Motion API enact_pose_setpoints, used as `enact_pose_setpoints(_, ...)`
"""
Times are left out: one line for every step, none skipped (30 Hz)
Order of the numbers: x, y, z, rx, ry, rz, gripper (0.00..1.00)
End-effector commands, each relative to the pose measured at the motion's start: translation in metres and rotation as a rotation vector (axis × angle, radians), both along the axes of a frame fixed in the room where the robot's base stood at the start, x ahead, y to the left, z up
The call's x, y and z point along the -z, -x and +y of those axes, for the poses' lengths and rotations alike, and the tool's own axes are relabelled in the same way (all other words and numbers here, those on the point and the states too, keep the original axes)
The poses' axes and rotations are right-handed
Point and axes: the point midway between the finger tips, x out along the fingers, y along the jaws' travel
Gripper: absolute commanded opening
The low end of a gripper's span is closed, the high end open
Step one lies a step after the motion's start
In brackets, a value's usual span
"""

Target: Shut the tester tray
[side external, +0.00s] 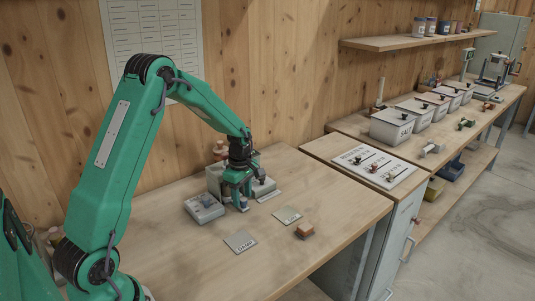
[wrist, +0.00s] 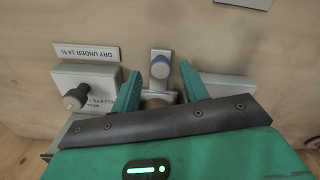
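My gripper (side external: 238,200) points down at the grey tester (side external: 216,178) on the near bench. In the wrist view its two green fingers (wrist: 160,92) are spread apart. A narrow grey piece with a round blue-grey knob (wrist: 160,67), seemingly the tester tray, sticks out just beyond and between the fingertips. A tan and pale part shows between the fingers, partly hidden by the dark gripper edge. I cannot tell whether a finger touches the tray. In the side view the gripper hides most of the tray.
A grey block with a black knob (wrist: 75,97) and a "DRY UNDER 14 %" plate (wrist: 86,54) lie beside the tray. A grey box (side external: 204,208) stands left of the gripper.

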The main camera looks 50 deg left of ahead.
Motion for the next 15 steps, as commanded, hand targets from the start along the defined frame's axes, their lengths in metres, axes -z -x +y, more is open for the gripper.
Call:
enact_pose_setpoints(0.0,0.0,0.0,0.001,0.0,0.001,0.44)
enact_pose_setpoints(0.0,0.0,-0.001,0.001,0.0,0.001,0.44)
enact_pose_setpoints(0.0,0.0,-0.001,0.001,0.0,0.001,0.44)
enact_pose_setpoints(0.0,0.0,-0.001,0.001,0.0,0.001,0.44)
enact_pose_setpoints(0.0,0.0,-0.001,0.002,0.0,0.001,0.44)
enact_pose_setpoints(-0.001,0.0,-0.001,0.002,0.0,0.001,0.44)
enact_pose_setpoints(-0.002,0.0,-0.001,0.002,0.0,0.001,0.44)
enact_pose_setpoints(-0.003,0.0,-0.001,0.002,0.0,0.0,0.44)
enact_pose_setpoints(-0.005,0.0,-0.001,0.002,0.0,-0.001,0.44)
enact_pose_setpoints(-0.007,-0.001,-0.001,0.002,0.0,-0.001,0.44)
enact_pose_setpoints(-0.009,-0.001,-0.001,0.002,-0.001,-0.002,0.44)
enact_pose_setpoints(-0.013,-0.001,-0.001,0.002,0.0,-0.001,0.44)
enact_pose_setpoints(-0.016,-0.001,-0.001,0.002,0.0,-0.001,0.44)
enact_pose_setpoints(-0.019,-0.001,-0.001,0.002,0.0,-0.001,0.44)
enact_pose_setpoints(-0.024,-0.001,-0.001,0.002,-0.001,-0.003,0.44)
